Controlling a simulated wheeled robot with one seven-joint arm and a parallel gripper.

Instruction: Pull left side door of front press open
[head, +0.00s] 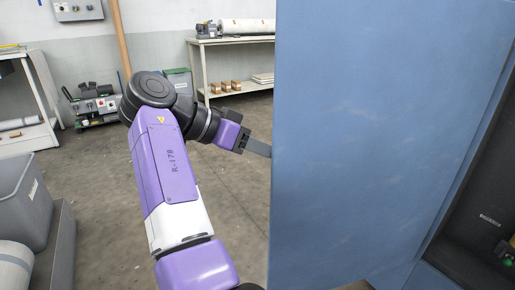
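A large blue panel (385,140), which looks like the side door of the press, fills the right half of the head view. A dark opening of the press (490,200) shows to the right of it, so the door appears to stand away from the frame. My gripper (260,149) is at the left edge of the panel, at mid height. No handle is visible.
A grey bin (22,200) and a pale roll (14,266) are at the lower left. A shelf table (235,41) with boxes and a roll stands at the back. A machine (92,103) sits on the floor at the back left. The concrete floor between is clear.

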